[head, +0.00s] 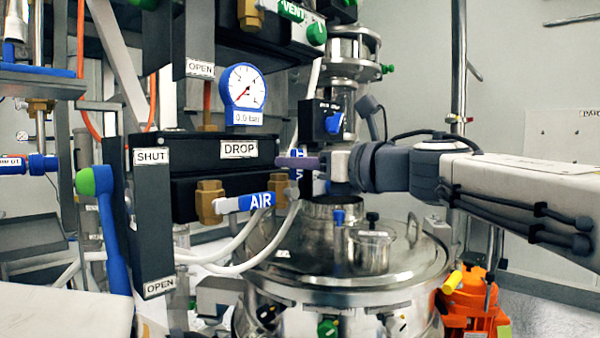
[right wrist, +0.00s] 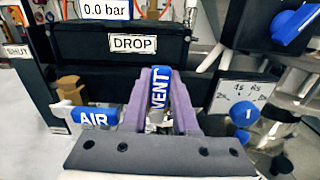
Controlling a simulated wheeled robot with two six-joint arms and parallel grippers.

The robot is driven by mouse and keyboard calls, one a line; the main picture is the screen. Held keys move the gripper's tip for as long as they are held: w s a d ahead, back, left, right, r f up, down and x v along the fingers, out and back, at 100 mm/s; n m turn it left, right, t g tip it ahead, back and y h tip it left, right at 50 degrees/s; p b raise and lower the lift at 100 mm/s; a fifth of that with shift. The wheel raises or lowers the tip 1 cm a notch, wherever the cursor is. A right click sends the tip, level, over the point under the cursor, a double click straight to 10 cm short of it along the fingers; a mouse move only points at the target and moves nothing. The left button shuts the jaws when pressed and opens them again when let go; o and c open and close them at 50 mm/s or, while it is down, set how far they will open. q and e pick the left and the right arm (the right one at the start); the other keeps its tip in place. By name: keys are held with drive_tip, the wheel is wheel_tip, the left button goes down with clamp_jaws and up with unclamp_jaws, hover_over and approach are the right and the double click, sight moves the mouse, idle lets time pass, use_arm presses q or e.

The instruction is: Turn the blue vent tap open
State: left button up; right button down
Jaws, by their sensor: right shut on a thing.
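The blue vent tap, a narrow lever marked VENT (right wrist: 158,90), stands lengthwise between the two purple fingers of my right gripper (right wrist: 160,88) in the right wrist view. The gripper is shut on it. In the head view, my right gripper (head: 300,162) reaches in from the right, in front of the black block's right end. My left gripper is in neither view.
The blue AIR tap (head: 256,202) lies sideways just left of the vent tap, close to the fingers. The DROP block (head: 225,150) and the gauge (head: 243,87), reading 0.0 bar, are behind. A steel vessel (head: 390,270) stands below. A blue-knobbed box (head: 322,123) is above the gripper.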

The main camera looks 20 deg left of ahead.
drive_tip(key=shift+s+f+n, duration=0.15)
drive_tip(key=shift+n, duration=0.15)
drive_tip(key=c, duration=0.7)
unclamp_jaws()
drive_tip(key=b+v, duration=0.2)
drive_tip(key=v, duration=0.8)
drive_tip(key=shift+s+d, duration=0.1)
drive_tip(key=shift+d, duration=0.15)
